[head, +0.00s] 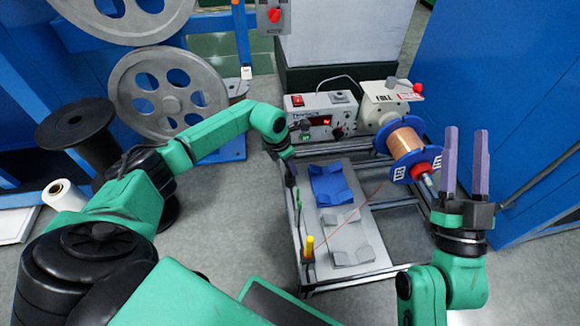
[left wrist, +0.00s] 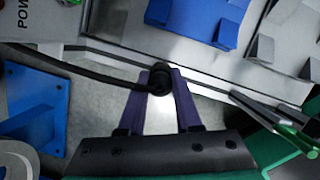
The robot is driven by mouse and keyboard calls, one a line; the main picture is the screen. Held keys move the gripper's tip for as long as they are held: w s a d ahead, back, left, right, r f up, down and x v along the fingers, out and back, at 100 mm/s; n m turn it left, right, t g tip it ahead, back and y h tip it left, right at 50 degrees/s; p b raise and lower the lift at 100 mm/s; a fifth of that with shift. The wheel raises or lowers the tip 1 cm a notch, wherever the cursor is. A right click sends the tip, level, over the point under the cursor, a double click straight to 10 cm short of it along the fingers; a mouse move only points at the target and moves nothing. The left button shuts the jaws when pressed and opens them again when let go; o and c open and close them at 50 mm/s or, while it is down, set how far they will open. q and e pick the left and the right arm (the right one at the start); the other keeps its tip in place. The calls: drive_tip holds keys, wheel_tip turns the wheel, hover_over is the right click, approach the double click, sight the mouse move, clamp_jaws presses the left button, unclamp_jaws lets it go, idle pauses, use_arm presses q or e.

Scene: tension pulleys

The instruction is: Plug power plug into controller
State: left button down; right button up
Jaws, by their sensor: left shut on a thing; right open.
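The controller (head: 322,120) is a grey box with a red switch, a lit red display and knobs, standing at the back of the metal frame. My left gripper (head: 287,160) is just in front of and below the controller's left end. In the left wrist view its purple fingers are shut on the black power plug (left wrist: 159,84). A black cable (left wrist: 95,73) runs left from the plug. The plug is hard to make out in the head view, and its prongs are hidden. My right gripper (head: 466,165) is open and empty, raised at the right.
A grey panel (left wrist: 35,28) with the letters "POW" shows in the left wrist view. A copper wire spool (head: 406,143) stands right of the controller. A plate with a blue holder (head: 329,184) and grey holders lies in front. Pliers (left wrist: 280,118) are close right of my left gripper.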

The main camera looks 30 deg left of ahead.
use_arm(q)
wheel_tip(320, 180, up, 4)
drive_tip(key=shift+f+p, duration=0.1)
drive_tip(key=shift+p, duration=0.7)
use_arm(e)
wheel_tip(320, 180, down, 16)
drive_tip(key=s+a+m+g+h, duration=0.1)
drive_tip(key=a+g+h, duration=0.1)
drive_tip(key=g, duration=0.3)
use_arm(q)
wheel_tip(320, 180, up, 3)
drive_tip(key=shift+r+p, duration=0.1)
drive_tip(key=shift+p, duration=0.55)
wheel_tip(320, 180, up, 3)
drive_tip(key=shift+p, duration=0.65)
wheel_tip(320, 180, up, 8)
drive_tip(key=p, duration=0.2)
drive_tip(key=shift+p, duration=0.4)
use_arm(e)
drive_tip(key=s+f+g+h, duration=0.1)
drive_tip(key=s+f+g, duration=0.6)
drive_tip(key=s+f, duration=0.4)
drive_tip(key=shift+s+a+f, duration=0.15)
drive_tip(key=shift+a+f, duration=0.25)
drive_tip(key=shift+f, duration=0.55)
use_arm(q)
drive_tip(key=shift+s+r, duration=0.1)
